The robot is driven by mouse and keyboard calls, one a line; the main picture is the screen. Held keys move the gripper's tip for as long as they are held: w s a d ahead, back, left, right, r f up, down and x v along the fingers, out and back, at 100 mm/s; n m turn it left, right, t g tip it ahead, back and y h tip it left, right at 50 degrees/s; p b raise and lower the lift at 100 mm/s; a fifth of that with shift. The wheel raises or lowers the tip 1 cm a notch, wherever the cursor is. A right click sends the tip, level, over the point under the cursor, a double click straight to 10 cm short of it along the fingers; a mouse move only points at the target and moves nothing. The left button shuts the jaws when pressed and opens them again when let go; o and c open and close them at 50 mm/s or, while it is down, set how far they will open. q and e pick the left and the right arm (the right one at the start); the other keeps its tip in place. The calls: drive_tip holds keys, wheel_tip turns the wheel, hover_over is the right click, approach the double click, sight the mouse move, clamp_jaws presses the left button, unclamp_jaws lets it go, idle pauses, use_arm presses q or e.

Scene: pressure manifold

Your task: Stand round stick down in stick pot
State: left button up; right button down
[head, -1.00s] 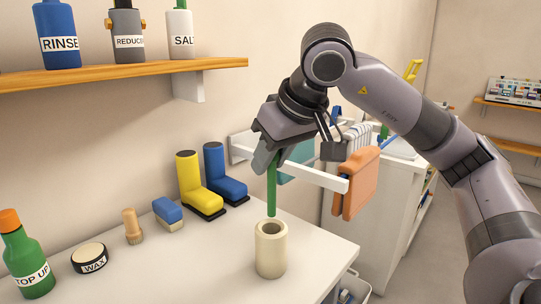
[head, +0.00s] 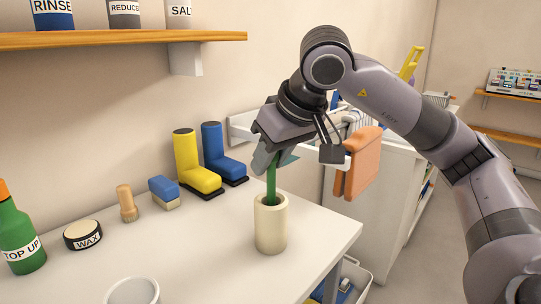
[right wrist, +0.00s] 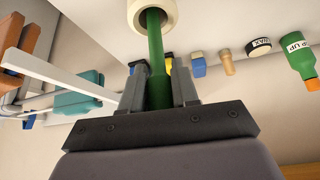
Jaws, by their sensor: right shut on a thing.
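The round stick (head: 271,180) is green and upright. My right gripper (head: 268,160) is shut on its upper part. The stick pot (head: 271,228) is a cream cylinder near the front right edge of the white table. The stick's lower end is inside the pot's mouth and hidden by the rim. In the right wrist view the stick (right wrist: 155,50) runs from between the fingers (right wrist: 158,90) into the opening of the pot (right wrist: 135,12). Whether the stick touches the pot's bottom cannot be seen. My left gripper is not in view.
A white cup (head: 132,292) stands at the table's front edge. A wax tin (head: 82,235), a green bottle (head: 20,235), a brush (head: 127,204), a blue block (head: 163,190) and yellow (head: 193,162) and blue boots (head: 222,152) stand along the wall. An orange cloth (head: 358,162) hangs behind the gripper.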

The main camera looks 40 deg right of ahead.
sight(274, 182)
drive_tip(key=shift+f+b, duration=2.05)
drive_tip(key=shift+f, duration=0.55)
drive_tip(key=c, duration=0.8)
unclamp_jaws()
drive_tip(key=shift+f, duration=0.1)
drive_tip(key=p+v, duration=0.1)
drive_tip(key=v, duration=0.6)
drive_tip(key=shift+a, duration=0.1)
drive_tip(key=shift+r, duration=0.3)
drive_tip(key=shift+s, duration=0.1)
